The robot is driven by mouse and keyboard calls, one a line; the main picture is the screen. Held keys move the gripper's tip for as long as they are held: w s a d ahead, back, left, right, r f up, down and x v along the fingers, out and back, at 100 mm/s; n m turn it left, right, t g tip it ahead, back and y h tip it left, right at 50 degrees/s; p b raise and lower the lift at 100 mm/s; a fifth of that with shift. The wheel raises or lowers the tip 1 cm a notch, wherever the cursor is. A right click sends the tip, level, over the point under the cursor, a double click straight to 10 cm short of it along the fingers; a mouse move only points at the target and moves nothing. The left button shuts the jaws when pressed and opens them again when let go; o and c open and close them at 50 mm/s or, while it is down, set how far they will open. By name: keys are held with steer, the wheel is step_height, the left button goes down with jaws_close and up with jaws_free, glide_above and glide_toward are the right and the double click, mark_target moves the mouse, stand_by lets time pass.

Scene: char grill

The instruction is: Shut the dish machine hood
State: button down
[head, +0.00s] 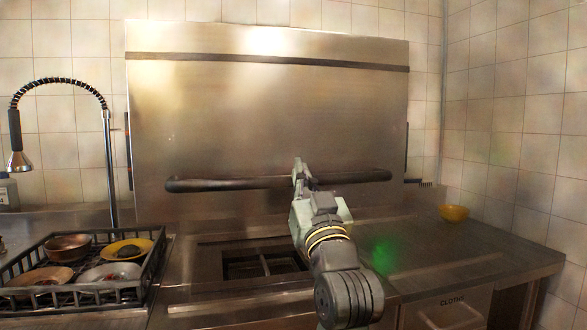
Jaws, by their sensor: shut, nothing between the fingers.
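The dish machine hood (230,120) is a large steel box at the back, in the head view. A dark horizontal handle bar (230,184) runs along its lower front. Below the hood, an open dark well with a divider (264,264) shows in the counter. My gripper (298,168) is at the handle bar, right of its middle, with the fingers shut and pointing up. It overlaps the bar in the picture; I cannot tell whether it touches. My wrist hides part of the bar and the well's right side.
A black dish rack (143,285) with bowls and plates stands on the left. A spray faucet (108,150) rises behind it. A yellow bowl (453,213) sits at the right by the wall. The right steel counter (460,250) is mostly clear.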

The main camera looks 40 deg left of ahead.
step_height(320, 180, down, 24)
steer(key=b, duration=1.4)
steer(key=shift+w+f+b, duration=0.15)
steer(key=shift+f+b, duration=0.05)
steer(key=shift+b, duration=0.15)
steer(key=shift+a, duration=0.1)
